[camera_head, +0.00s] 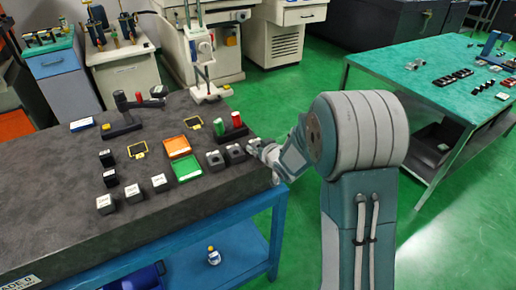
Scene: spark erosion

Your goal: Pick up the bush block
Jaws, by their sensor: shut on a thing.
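My gripper (256,146) reaches in from the right at the right edge of the dark stone table. It is shut on a small grey block with a dark round hole, which I take as the bush block (235,153). The block is at or just above the table top; I cannot tell whether it touches. The fingertips are small and partly hidden by the gripper itself. A similar grey block (215,160) stands close to its left.
The stone table (60,235) also bears a green tray (187,168), an orange tray (178,147), several silver blocks (133,193), black blocks (109,178) and a stand with red and green cylinders (232,130). Its front is clear. A green-topped table (405,75) stands at right.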

